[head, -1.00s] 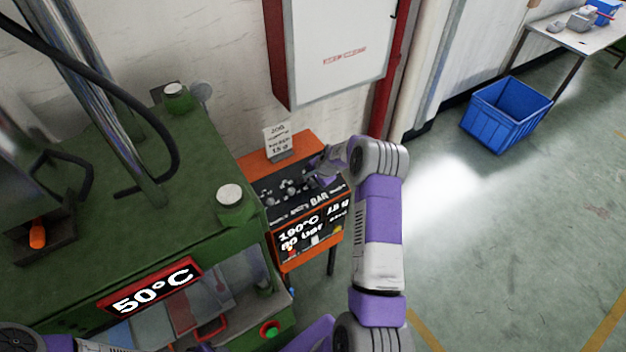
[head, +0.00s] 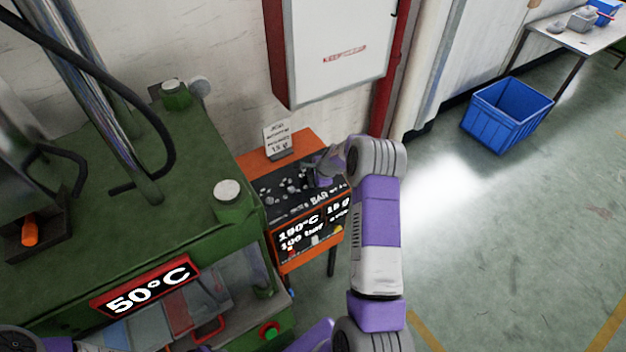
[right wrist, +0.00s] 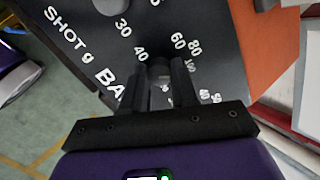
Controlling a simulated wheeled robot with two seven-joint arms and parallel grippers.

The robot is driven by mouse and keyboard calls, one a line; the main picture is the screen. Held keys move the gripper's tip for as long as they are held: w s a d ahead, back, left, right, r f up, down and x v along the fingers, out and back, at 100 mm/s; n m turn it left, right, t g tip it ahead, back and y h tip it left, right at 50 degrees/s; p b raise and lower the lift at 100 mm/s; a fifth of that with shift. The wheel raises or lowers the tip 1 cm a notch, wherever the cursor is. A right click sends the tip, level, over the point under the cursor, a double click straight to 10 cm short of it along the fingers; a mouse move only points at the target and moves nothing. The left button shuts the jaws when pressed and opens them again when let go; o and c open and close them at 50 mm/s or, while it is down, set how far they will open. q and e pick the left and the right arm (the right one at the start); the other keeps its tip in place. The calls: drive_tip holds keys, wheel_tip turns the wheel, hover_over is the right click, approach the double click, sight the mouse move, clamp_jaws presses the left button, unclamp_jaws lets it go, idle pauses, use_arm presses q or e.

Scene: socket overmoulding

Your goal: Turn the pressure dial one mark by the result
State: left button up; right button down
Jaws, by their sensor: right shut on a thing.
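The orange control stand (head: 270,157) has a dark sloping panel (head: 268,205) with several small dials and white marks. Its lit display (head: 301,236) seems to read 190°C and 100 bar, with a smaller figure at its right. My right gripper (head: 318,178) is down on the panel's right side. In the right wrist view its fingers (right wrist: 160,88) are shut on the dark pressure dial (right wrist: 160,68), beside the lettering "BA". Figures such as 40, 60, 80 and 100 ring it; the fingers hide much of the dial and its pointer. My left gripper is not in view.
A small white card (head: 278,139) stands on top of the stand; its writing is too small to read surely. The green press (head: 70,185), with a 50°C display (head: 148,287), is close on the left. A white wall cabinet (head: 335,50) hangs behind.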

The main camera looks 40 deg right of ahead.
drive_tip(key=shift+m, duration=0.9)
drive_tip(key=c, duration=0.9)
unclamp_jaws()
drive_tip(key=shift+o, duration=0.2)
drive_tip(key=v, duration=0.7)
drive_tip(key=shift+s+r, duration=0.2)
drive_tip(key=shift+r, duration=0.1)
